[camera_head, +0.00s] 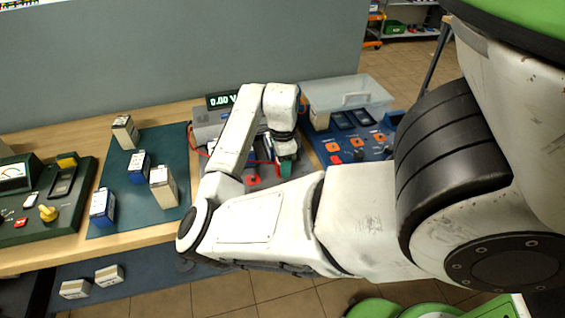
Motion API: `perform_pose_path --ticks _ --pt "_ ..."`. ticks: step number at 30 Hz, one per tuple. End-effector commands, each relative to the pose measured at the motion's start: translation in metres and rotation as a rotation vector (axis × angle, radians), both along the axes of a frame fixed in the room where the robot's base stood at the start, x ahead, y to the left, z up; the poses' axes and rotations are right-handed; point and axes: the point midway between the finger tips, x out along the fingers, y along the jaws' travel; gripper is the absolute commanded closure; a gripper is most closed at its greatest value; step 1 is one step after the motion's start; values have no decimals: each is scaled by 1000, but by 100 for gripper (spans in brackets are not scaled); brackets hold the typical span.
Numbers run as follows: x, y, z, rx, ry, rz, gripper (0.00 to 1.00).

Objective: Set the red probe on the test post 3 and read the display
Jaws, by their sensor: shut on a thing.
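My gripper (287,160) is at the end of my white arm, pointing down over the grey test area (235,183) behind my forearm. It is shut. A thin red piece, taken as the red probe (276,163), shows at its jaws; most of it is hidden by the gripper and arm. A red cable (197,150) runs at the left of the meter. The meter's display (221,100) reads 0.00 V, partly covered by my arm. I cannot make out test post 3 or whether the probe touches a post.
Several small boxes, one of them blue (101,207), stand on a green mat (130,215) at left. A green control panel (45,205) is at far left. A blue panel (350,150) with orange parts and a clear bin (345,95) are at right. A grey partition stands behind.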

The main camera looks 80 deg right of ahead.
Motion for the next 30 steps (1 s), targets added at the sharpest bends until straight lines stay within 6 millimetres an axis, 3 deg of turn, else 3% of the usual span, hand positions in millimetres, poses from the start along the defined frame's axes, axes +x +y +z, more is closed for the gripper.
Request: perform_pose_path --ticks 21,22,25,30 --pt "0 0 -13 1 1 0 89" --pt "0 0 -12 0 0 0 51" --pt "0 0 -12 0 0 0 43" --pt "0 0 -12 0 0 0 43"
